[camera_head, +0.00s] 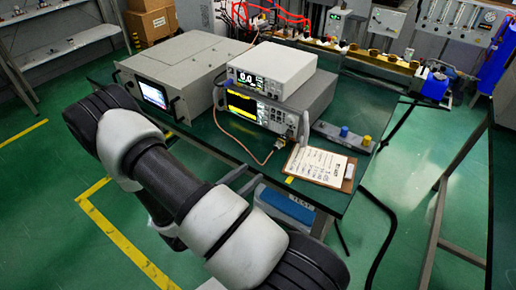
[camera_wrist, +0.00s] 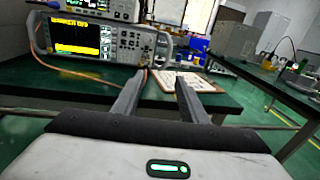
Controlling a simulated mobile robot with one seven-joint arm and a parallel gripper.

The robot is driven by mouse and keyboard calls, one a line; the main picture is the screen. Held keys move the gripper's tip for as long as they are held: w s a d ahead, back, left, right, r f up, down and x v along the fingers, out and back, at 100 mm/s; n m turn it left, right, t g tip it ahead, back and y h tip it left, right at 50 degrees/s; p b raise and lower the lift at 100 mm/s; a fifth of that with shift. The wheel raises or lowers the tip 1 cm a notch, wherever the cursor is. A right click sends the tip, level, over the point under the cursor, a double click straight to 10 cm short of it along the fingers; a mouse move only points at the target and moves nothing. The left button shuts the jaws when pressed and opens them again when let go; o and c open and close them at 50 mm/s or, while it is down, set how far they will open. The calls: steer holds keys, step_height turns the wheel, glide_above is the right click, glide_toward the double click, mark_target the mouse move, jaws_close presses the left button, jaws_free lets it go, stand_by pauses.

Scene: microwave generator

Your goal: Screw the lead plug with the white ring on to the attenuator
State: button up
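My gripper (camera_wrist: 163,76) is in the wrist view, its two fingers apart and nothing seen between them. It points toward the table's front edge, below the lower instrument (camera_wrist: 95,42). A small metallic piece (camera_head: 280,143) sits by that corner. I cannot make out a white ring, nor tell for sure which piece is the attenuator.
A white meter (camera_head: 272,68) stands on the lower instrument (camera_head: 258,107). A large grey unit (camera_head: 177,62) is to the left. A clipboard (camera_head: 318,167) lies near the table's front right. Behind it is a bar with blue and yellow knobs (camera_head: 343,133).

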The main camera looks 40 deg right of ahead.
step_height(320, 180, down, 3)
steer(key=w+n+t, duration=0.1)
steer(key=n+t, duration=0.1)
glide_toward(273, 150)
steer(key=x, duration=1)
steer(key=shift+d+f, duration=0.1)
steer(key=shift+d, duration=0.05)
steer(key=shift+c, duration=0.4)
jaws_close()
